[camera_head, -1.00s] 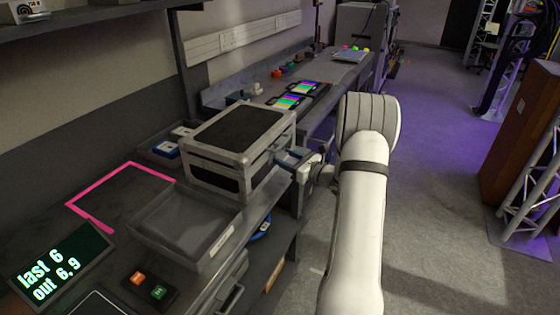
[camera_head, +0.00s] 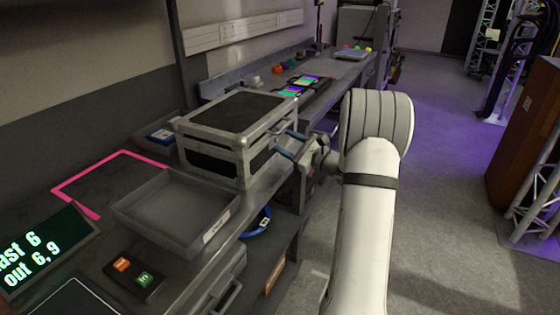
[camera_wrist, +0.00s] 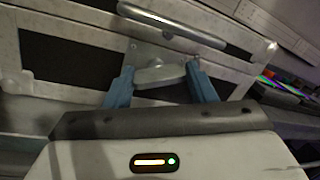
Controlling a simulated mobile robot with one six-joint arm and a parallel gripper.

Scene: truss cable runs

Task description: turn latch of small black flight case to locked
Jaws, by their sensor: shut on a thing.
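The small black flight case (camera_head: 240,113) stands on the bench, with black panels and grey metal edging. Its front also fills the upper wrist view (camera_wrist: 65,58), with a metal bar handle (camera_wrist: 185,27) across it. Below the handle is the grey latch (camera_wrist: 158,74), lying roughly level in that view. My gripper (camera_wrist: 158,84) has its two blue fingers on either side of the latch and is shut on it. In the head view my gripper (camera_head: 284,144) reaches the case's right-hand side; the latch is hidden there.
A grey tray (camera_head: 125,208) lies in front of the case, near a pink-taped outline (camera_head: 62,190). A dark box with an orange and a green button (camera_head: 133,275) and a sign with green text (camera_head: 40,248) are nearer. Clear floor lies right of my arm.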

